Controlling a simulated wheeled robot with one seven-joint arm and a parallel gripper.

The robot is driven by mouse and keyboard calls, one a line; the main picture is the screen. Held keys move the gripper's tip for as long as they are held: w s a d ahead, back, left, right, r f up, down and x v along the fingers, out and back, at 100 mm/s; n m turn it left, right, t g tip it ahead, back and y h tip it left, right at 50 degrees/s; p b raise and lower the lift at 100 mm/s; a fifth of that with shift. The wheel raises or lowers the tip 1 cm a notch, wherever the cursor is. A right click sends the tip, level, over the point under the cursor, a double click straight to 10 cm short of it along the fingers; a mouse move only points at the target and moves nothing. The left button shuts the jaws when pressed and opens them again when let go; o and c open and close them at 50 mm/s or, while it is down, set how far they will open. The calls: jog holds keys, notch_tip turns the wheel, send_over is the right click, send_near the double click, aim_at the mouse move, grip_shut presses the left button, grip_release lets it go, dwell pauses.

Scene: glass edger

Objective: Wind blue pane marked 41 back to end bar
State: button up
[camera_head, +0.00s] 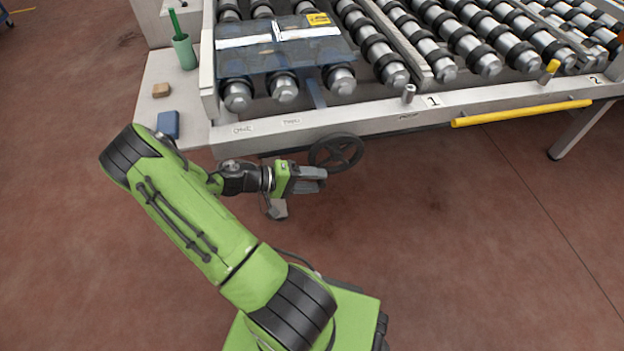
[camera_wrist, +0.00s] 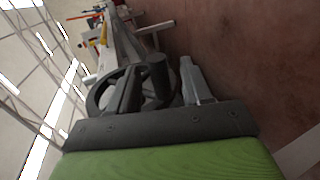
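A see-through blue pane (camera_head: 290,58) lies flat on the rollers at the upper left of the head view. It has two white strips and a yellow label (camera_head: 318,19) whose print is too small to read. A dark handwheel (camera_head: 336,138) is mounted at the front of the machine frame. My gripper (camera_head: 322,178) is just in front of the wheel's lower left. In the wrist view the handwheel (camera_wrist: 103,92) lies beyond the fingers. Its upright handle (camera_wrist: 158,75) shows between my two spread fingers, with a gap to the right finger. No end bar can be made out for certain.
A side shelf at the left holds a green cup (camera_head: 184,52), a wooden block (camera_head: 161,90) and a blue block (camera_head: 168,124). A yellow rail (camera_head: 521,113) runs along the front edge at the right. The floor (camera_head: 480,250) in front is clear.

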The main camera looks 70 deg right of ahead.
jog(key=p+v, duration=0.3)
jog(key=v, duration=1.2)
jog(key=shift+w, duration=0.35)
jog(key=shift+a+r, duration=0.1)
